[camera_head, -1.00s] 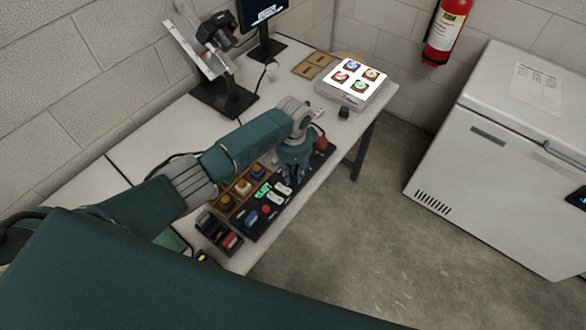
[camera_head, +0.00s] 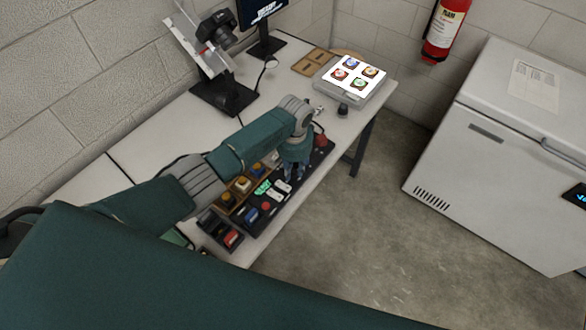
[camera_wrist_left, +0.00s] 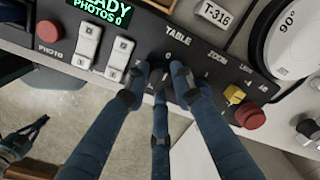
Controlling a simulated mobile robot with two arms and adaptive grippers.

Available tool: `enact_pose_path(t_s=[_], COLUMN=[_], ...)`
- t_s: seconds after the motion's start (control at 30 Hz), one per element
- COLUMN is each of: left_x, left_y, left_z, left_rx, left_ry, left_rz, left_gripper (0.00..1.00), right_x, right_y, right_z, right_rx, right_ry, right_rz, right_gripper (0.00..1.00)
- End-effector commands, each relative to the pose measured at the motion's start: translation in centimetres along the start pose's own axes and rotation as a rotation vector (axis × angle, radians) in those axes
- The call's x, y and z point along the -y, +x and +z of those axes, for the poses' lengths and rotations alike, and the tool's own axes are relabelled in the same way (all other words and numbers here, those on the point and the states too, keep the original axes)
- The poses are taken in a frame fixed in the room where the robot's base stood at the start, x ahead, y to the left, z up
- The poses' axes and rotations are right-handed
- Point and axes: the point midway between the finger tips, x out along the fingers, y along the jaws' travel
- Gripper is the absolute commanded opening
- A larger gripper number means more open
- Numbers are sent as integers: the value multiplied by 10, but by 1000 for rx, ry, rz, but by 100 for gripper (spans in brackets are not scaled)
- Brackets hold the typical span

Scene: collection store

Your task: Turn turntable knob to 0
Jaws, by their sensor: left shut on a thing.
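The black control panel (camera_head: 268,212) lies along the desk's front edge; it also fills the top of the left wrist view (camera_wrist_left: 208,62). My left gripper (camera_head: 291,173) points down over it. In the left wrist view its three blue fingers (camera_wrist_left: 160,85) are closed together just below the word TABLE and a small 0 mark. The turntable knob is hidden between the fingers, so its pointer direction cannot be read. What looks like my right gripper (camera_wrist_left: 28,135) shows small at the lower left of the left wrist view, away from the panel; its opening is unclear.
Beside the fingers are a yellow knob (camera_wrist_left: 234,94), a red button (camera_wrist_left: 249,116), white rocker switches (camera_wrist_left: 87,44) and a red PHOTO button (camera_wrist_left: 48,31). A lit light box (camera_head: 350,90) and a camera stand (camera_head: 215,90) stand farther back. A white freezer (camera_head: 490,150) is at right.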

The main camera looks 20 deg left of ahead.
Motion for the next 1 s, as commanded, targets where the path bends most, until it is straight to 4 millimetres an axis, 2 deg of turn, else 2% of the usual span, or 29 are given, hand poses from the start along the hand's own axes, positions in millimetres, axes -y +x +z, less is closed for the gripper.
enact_pose_path(t_s=[0.07,0.1,0.17,0.43,0.57,0.67,1.0], left_x=[2,2,2,1,1,1,1], left_y=[-2,-2,-2,-1,-9,-23,-94], left_z=[-3,-3,-2,-1,-2,-2,-2], left_rx=[-7,-7,-6,-3,-5,-6,-7], left_ry=[0,0,0,1,1,3,2], left_rz=[-4,-4,-4,-2,-3,-3,-4], left_gripper=[0,32,43,43,43,43,43], right_x=[0,0,0,0,0,0,1], right_y=[0,0,0,0,0,0,0], right_z=[0,0,0,-1,-1,-1,-1], right_rx=[0,0,0,-1,-1,-1,-1], right_ry=[0,0,0,-1,-1,0,0], right_rz=[0,0,0,0,0,-1,-1], right_gripper=[0,0,0,0,0,0,0])
